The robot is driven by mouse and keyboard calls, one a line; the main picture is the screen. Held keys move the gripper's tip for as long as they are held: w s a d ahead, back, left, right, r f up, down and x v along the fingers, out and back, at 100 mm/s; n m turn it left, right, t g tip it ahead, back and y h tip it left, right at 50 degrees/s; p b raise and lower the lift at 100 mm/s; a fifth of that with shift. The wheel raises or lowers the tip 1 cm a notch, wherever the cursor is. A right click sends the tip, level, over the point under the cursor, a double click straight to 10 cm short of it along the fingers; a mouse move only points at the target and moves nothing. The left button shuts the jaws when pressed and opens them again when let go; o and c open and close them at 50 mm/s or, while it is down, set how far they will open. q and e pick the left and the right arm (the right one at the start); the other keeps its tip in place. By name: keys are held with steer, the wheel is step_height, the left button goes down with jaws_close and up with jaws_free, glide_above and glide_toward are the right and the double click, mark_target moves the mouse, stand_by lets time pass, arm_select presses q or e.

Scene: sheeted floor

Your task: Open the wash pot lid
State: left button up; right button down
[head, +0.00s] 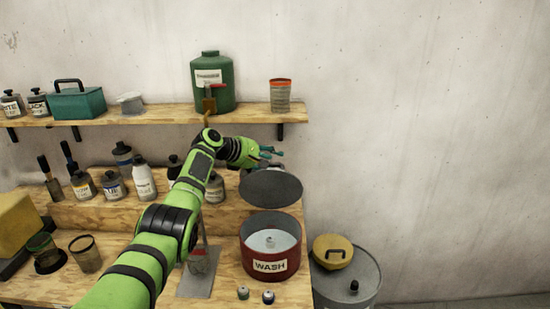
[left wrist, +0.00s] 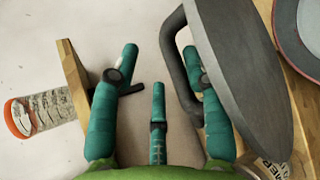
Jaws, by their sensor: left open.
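The red wash pot (head: 270,264), labelled WASH, stands on the bench with its mouth uncovered and pale liquid inside. Its dark grey round lid (head: 270,188) is raised and tilted above the pot's back rim. The lid also shows in the left wrist view (left wrist: 240,70), with its dark loop handle (left wrist: 172,58) on the near face. My left gripper (head: 272,153) is behind and above the lid. Its teal fingers (left wrist: 150,75) are spread; the right finger overlaps the handle, and I cannot tell whether they touch. My right gripper is not in view.
A shelf (head: 150,119) above holds a green canister (head: 212,85) and an orange-rimmed can (head: 281,97) close to my left gripper. Bottles stand on the bench riser. Two small jars sit before the pot. A grey drum (head: 350,285) stands to the right.

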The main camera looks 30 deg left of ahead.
arm_select(q)
steer(key=s+a+r+p, duration=0.4)
steer(key=s+a+r, duration=0.7)
steer(key=s+r, duration=0.3)
steer(key=shift+s, duration=0.75)
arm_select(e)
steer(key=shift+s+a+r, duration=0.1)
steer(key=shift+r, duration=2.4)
